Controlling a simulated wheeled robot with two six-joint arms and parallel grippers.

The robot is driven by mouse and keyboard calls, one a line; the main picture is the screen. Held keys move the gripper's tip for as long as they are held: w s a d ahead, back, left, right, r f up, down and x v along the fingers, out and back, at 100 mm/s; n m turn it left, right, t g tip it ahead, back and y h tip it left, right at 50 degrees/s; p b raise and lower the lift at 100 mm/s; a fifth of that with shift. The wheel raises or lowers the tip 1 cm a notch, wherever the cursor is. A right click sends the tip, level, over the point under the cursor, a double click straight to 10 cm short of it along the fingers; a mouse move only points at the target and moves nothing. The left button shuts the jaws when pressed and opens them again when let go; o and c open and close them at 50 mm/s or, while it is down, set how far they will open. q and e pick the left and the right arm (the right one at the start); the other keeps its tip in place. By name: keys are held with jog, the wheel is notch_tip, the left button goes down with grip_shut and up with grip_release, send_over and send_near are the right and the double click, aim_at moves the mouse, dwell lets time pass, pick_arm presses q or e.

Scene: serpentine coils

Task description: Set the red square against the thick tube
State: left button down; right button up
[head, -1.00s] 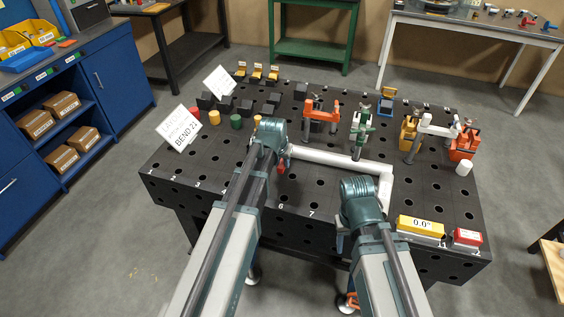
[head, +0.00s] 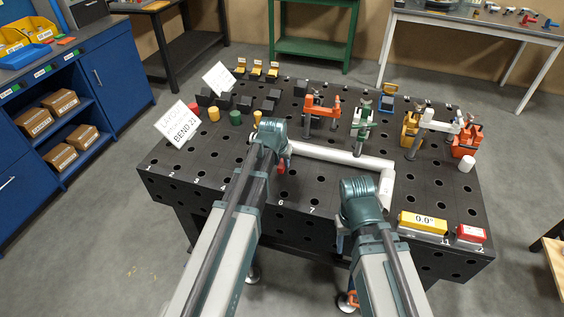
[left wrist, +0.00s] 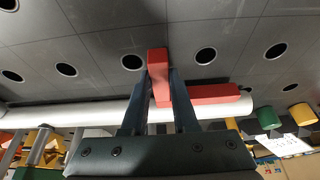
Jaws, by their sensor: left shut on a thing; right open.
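The red square (left wrist: 215,92) is an L-shaped red piece. In the left wrist view my left gripper (left wrist: 160,85) is shut on one leg of it, and the other leg points right. In the head view only a small red part (head: 283,164) shows beside my left gripper (head: 277,158), whose fingers are mostly hidden. The thick white tube (head: 335,156) lies bent on the black table; it also shows in the left wrist view (left wrist: 85,114), close to the square. I cannot tell whether they touch. My right gripper (head: 341,240) is open near the table's front edge, partly hidden by its wrist.
Orange, green and yellow clamps (head: 362,122) stand behind and right of the tube. A yellow level reading 0.0° (head: 422,222) and a red box (head: 471,233) sit at the front right. Black blocks, coloured cylinders and a BEND 21 sign (head: 180,126) stand at the left.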

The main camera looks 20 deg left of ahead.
pick_arm(q)
jog(key=shift+f+b, duration=0.45)
jog(key=shift+f, duration=0.1)
jog(key=shift+w, duration=0.4)
dwell(1.2)
jog(key=c, duration=0.6)
grip_release()
jog(key=shift+s+r, duration=0.1)
jog(key=p+v, duration=1.2)
jog(key=v, duration=0.1)
jog(key=shift+r+p, duration=0.3)
jog(key=shift+p, duration=0.1)
jog(key=shift+s+d, duration=0.1)
